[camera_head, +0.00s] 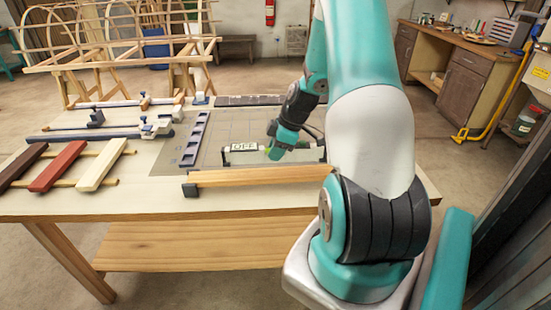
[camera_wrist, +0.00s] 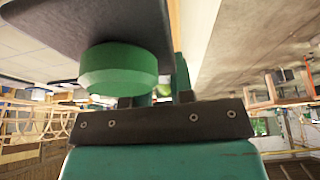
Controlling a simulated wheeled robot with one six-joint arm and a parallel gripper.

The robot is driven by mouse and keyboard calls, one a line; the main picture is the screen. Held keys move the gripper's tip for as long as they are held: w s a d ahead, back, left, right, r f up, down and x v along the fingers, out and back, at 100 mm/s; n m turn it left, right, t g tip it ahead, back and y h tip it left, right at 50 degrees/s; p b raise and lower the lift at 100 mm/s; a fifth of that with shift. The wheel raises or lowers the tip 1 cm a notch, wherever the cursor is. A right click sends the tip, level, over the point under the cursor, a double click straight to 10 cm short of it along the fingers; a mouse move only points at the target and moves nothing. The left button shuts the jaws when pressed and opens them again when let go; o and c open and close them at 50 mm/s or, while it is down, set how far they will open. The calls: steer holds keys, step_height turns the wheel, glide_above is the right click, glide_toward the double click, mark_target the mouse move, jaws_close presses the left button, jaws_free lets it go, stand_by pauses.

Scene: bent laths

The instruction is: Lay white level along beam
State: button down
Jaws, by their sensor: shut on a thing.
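The white level (camera_head: 300,155) is a pale bar with dark ends and a small panel with dark letters (camera_head: 244,147). My gripper (camera_head: 274,152) is shut on it near its middle, and my fingers hide part of it. The level runs roughly parallel to the beam (camera_head: 255,177), a light wooden bar along the table's front. In the picture it appears just behind the beam; I cannot tell its exact height. A dark block (camera_head: 190,190) sits at the beam's left end, and my arm hides its right end. In the wrist view a dark slab and a green round part fill the upper left.
Dark, red and cream bars (camera_head: 103,164) lie across wooden strips on the table's left (camera_head: 150,205). Several clamps (camera_head: 156,128) lie behind them. A dark notched strip (camera_head: 194,139) lies on a grey mat (camera_head: 222,127). A lath frame (camera_head: 120,30) stands at the back left.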

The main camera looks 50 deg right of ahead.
step_height(320, 180, down, 3)
steer(key=shift+f, duration=0.15)
steer(key=shift+f, duration=0.5)
steer(key=c, duration=1)
jaws_free()
